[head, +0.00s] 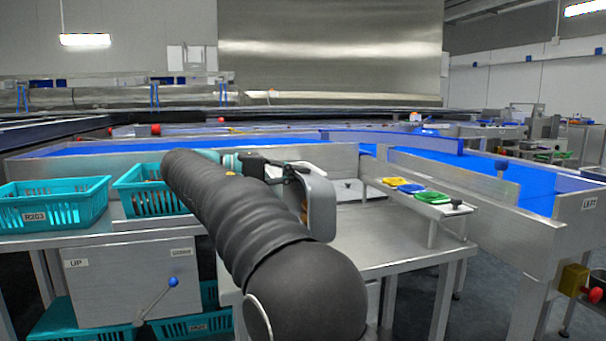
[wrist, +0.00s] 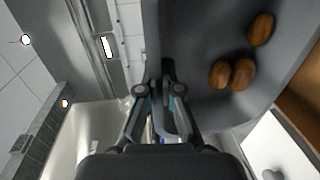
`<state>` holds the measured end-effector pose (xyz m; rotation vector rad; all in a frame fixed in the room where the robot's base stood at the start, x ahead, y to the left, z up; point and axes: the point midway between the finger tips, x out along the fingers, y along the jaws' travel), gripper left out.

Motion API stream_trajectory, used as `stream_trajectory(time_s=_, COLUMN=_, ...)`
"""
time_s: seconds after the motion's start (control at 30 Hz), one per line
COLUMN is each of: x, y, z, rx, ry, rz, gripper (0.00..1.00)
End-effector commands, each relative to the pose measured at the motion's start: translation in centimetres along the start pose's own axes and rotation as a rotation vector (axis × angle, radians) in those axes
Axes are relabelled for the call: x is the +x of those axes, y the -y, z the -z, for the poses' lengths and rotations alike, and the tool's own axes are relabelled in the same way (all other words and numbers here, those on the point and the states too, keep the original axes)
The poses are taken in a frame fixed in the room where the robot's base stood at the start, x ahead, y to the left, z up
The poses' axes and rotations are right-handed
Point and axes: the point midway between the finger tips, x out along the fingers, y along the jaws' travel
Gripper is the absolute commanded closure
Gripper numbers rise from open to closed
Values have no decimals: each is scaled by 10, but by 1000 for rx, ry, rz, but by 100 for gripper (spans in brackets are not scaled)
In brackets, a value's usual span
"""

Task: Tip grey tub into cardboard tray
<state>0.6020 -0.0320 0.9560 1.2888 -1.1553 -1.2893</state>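The grey tub (head: 322,207) is held up in front of the steel bench, tilted with its open side facing left in the head view. My gripper (head: 285,173) is shut on its rim. In the wrist view my gripper's fingers (wrist: 168,105) pinch the wall of the tub (wrist: 195,35). Three brown dates (wrist: 242,73) lie inside the tub. A brown cardboard surface, probably the cardboard tray (wrist: 300,105), shows at the right edge of the wrist view, beyond the tub. I cannot make out the tray in the head view, where my arm blocks part of the bench.
The steel bench (head: 400,247) has free surface to the right of my arm. A raised shelf there holds yellow, blue and green pieces (head: 410,188). Teal crates (head: 55,205) stand at the left. A blue conveyor (head: 440,165) runs behind.

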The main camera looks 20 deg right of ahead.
Motion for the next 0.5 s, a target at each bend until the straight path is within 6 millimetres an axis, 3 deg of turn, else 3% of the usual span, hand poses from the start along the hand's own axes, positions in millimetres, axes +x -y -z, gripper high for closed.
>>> stream_trajectory(time_s=0.5, x=-24, y=6, z=0, rx=-1, ry=-1, rz=-176, gripper=100)
